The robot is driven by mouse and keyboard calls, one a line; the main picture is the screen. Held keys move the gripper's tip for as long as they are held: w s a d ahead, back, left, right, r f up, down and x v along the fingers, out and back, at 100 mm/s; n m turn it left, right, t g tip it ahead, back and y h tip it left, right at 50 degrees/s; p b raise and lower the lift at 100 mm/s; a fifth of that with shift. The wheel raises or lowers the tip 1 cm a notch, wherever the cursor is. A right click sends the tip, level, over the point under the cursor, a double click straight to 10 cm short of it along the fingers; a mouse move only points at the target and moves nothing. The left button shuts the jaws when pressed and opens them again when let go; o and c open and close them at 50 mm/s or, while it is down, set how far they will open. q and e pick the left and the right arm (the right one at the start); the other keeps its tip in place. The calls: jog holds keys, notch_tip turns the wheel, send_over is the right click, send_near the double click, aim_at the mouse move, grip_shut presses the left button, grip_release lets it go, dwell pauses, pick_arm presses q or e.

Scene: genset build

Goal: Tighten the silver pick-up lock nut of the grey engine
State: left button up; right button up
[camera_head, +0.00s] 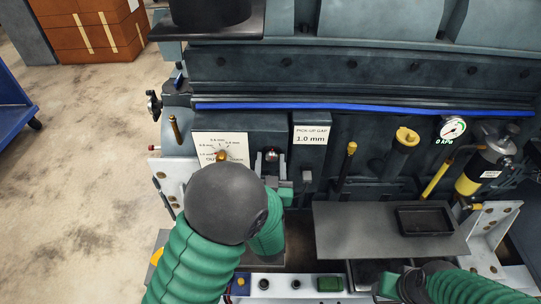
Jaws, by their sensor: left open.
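The grey engine (260,70) fills the middle and right of the head view. A small silver fitting with a red spot (272,155) sits on its front, between the dial plate and the "PICK-UP GAP 1.0 mm" sign (311,135). It looks like the pick-up with its lock nut, but the nut is too small to make out. My left gripper (284,184) is open just below and slightly right of this fitting; whether it touches is unclear. My wrist and green sleeve hide part of the area.
A white dial plate with a brass pointer (221,154) is left of the fitting. A grey shelf (345,230) with a black tray (424,207) juts out at right. A gauge (452,128) reads 0 kPa. A control strip (293,293) lies below. Open floor is at left.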

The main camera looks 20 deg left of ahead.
pick_arm(q)
jog(key=shift+s+d, duration=0.1)
jog(key=shift+d, duration=0.3)
jog(key=shift+s, duration=1.1)
jog(key=shift+d, duration=0.1)
pick_arm(e)
jog(key=shift+d, duration=0.15)
pick_arm(q)
jog(key=n+b, duration=1.2)
jog(key=n, duration=0.1)
jog(key=f+n+b, duration=0.1)
jog(key=n+b, duration=0.5)
jog(key=n, duration=0.1)
jog(key=shift+r+n, duration=0.4)
jog(key=shift+r, duration=0.05)
jog(key=shift+r+p, duration=0.1)
jog(key=shift+p, duration=0.3)
jog(key=shift+b+x, duration=0.3)
jog(key=shift+x, duration=0.9)
pick_arm(e)
jog(key=s+x, duration=0.2)
jog(key=x, duration=0.6)
jog(key=s+f+x, duration=0.1)
jog(key=s+x, duration=0.1)
jog(key=x, duration=0.7)
jog(key=shift+f, duration=0.1)
